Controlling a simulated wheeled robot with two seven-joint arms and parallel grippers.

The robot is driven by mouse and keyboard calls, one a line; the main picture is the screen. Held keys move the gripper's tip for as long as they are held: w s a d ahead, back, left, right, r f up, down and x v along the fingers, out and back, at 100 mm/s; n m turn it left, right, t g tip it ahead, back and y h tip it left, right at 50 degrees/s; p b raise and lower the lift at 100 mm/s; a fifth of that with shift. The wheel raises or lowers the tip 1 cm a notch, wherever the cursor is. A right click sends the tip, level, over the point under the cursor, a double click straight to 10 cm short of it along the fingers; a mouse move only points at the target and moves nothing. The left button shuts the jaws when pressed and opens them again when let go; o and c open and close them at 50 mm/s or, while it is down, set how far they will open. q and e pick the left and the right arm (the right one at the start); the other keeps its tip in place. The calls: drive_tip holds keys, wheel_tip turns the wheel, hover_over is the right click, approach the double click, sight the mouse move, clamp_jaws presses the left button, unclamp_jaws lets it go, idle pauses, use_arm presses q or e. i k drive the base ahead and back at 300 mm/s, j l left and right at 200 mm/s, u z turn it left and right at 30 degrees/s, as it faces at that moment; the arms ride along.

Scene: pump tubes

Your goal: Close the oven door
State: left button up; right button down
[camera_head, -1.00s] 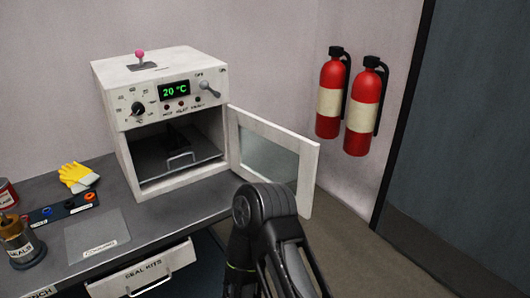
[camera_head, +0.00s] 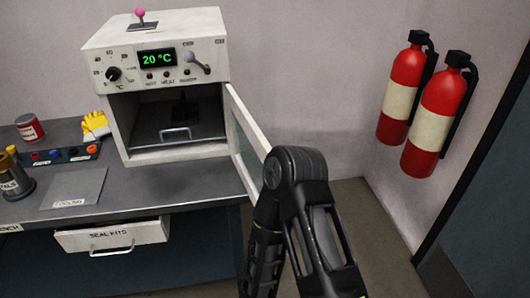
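The white oven (camera_head: 165,153) stands on the grey bench with its front open, and its display reads 20 °C. Its door (camera_head: 236,107), white-framed with a glass pane, is swung out from the right side of the opening and seen at a steep angle. A dark tray with a metal handle (camera_head: 175,132) is inside the oven, with a small dark object on it. One of my arms, dark and bent, rises at the lower middle and hides the door's outer lower part. Whether it touches the door I cannot tell. Neither gripper shows.
An open drawer (camera_head: 112,238) labelled SEAL KITS juts from the bench front. Yellow gloves (camera_head: 95,124), a red can (camera_head: 29,128) and a grey plate (camera_head: 75,187) are on the bench's left part. Two fire extinguishers (camera_head: 402,88) (camera_head: 437,113) hang on the right wall. Floor right of the bench is clear.

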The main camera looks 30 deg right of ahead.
sight(236, 110)
drive_tip(key=i+l+u, duration=0.1)
drive_tip(key=l, duration=0.6)
drive_tip(key=l+u, duration=0.15)
drive_tip(key=l, duration=0.55)
drive_tip(key=i+l, duration=0.2)
drive_tip(key=l, duration=0.15)
drive_tip(key=i+l, duration=0.2)
drive_tip(key=l, duration=0.2)
drive_tip(key=k, duration=0.1)
